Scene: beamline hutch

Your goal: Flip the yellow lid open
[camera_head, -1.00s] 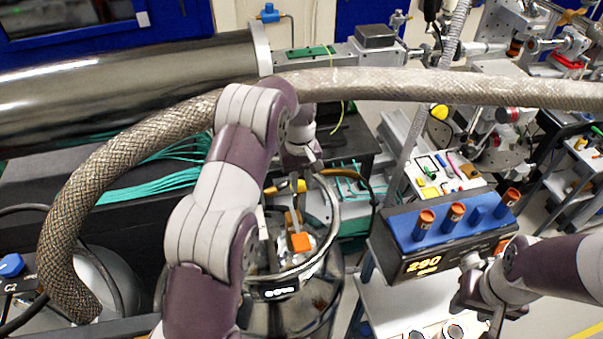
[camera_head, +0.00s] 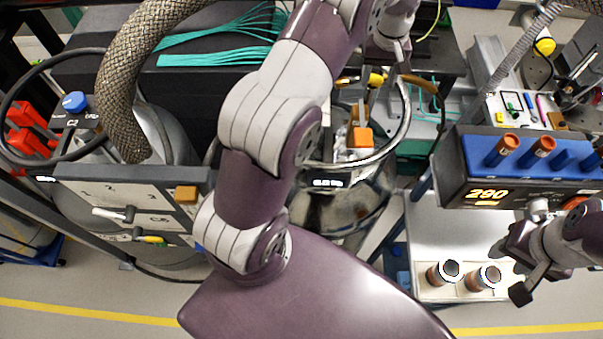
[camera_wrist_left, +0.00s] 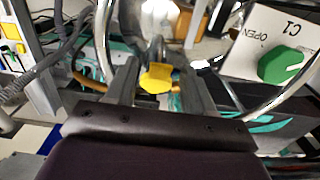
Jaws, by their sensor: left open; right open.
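A small yellow piece (camera_head: 376,79), which looks like the lid, shows at the far side of the round metal vessel's rim (camera_head: 405,115). In the left wrist view the yellow piece (camera_wrist_left: 157,79) appears between my left fingers (camera_wrist_left: 158,88). My left gripper (camera_head: 398,62) is open just by it in the head view; I cannot tell whether it touches. An orange block (camera_head: 360,137) sits nearer, inside the ring. My right gripper (camera_head: 508,272) is open and empty at the right, below the display box. The hinge of the yellow piece cannot be made out.
A black and blue box (camera_head: 490,165) reading 290 holds brown-topped vials. Two round containers (camera_head: 443,273) stand on a white surface below it. A thick braided hose (camera_head: 125,100) is at left. A panel with a green knob (camera_wrist_left: 285,64) marked OPEN is close in the wrist view.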

